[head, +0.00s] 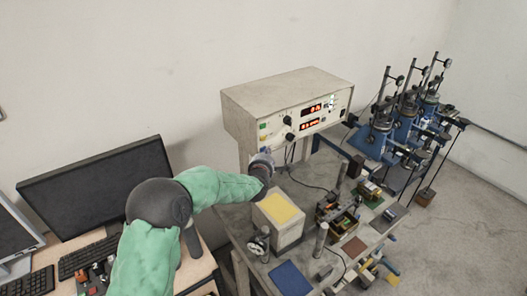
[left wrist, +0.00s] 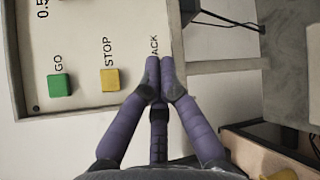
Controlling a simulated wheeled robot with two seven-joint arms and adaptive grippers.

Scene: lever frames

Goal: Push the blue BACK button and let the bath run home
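The control box (head: 262,103) stands over the bench, with red lit displays and knobs on its front. The left wrist view shows its panel (left wrist: 90,25) turned sideways, with a green GO button (left wrist: 60,85) and a yellow STOP button (left wrist: 110,79). Beside STOP, the letters "ACK" show of a third label. The blue button is not visible; my fingers cover the area below that label. My left gripper (head: 264,158) is at the box's lower left front. In the left wrist view its fingertips (left wrist: 160,68) are together, with nothing seen between them. Contact cannot be told. I cannot identify the bath.
A pale block with a yellow top (head: 279,208) stands on the bench below my gripper. Posts, small parts and a blue mat (head: 290,279) crowd the bench. Blue lever frames (head: 405,130) stand at right. A monitor (head: 95,185) and keyboard are at left.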

